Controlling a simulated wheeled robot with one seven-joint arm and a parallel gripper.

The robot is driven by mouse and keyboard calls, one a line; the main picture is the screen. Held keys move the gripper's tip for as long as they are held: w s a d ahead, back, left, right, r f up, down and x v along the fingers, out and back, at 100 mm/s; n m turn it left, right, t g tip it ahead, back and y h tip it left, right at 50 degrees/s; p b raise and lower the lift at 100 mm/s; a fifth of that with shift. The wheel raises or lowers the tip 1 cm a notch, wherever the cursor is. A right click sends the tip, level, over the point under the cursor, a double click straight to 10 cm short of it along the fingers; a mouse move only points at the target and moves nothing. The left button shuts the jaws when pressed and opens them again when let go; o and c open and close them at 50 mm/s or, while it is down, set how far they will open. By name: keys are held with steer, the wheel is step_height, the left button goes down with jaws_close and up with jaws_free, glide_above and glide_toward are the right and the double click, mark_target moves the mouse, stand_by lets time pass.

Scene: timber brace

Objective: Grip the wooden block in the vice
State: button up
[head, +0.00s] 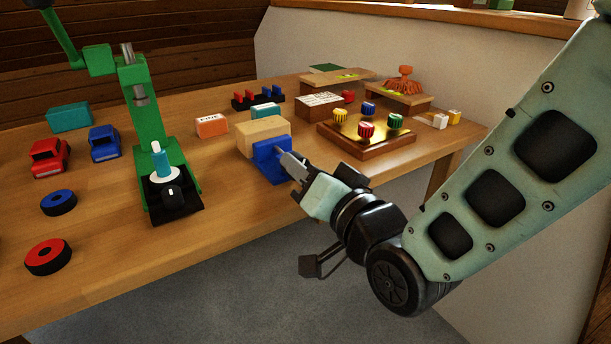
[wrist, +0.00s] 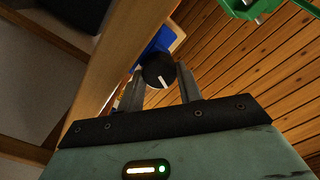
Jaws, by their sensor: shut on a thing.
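The pale wooden block (head: 262,130) sits at the blue vice (head: 272,160) near the table's front edge in the head view. It stands behind and above the vice's front part; whether the jaws press on it is hidden. My gripper (head: 288,162) is at the front of the vice. In the wrist view, my gripper (wrist: 160,82) is shut on a round black knob (wrist: 158,69) with a white mark, one finger on each side. Blue vice parts (wrist: 152,48) show behind the knob, with a pale edge of the block (wrist: 178,37). The knob is hidden in the head view.
A green press (head: 147,110) stands to the left, with toy cars and wheels beyond it. A board with coloured knobs (head: 367,145) lies right of the vice. An orange block (head: 211,125) lies behind left. The table front (head: 240,212) is bare.

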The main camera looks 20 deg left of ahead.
steer(key=shift+m, duration=0.6)
steer(key=o, duration=1)
steer(key=shift+d+f, duration=0.1)
steer(key=shift+f, duration=0.05)
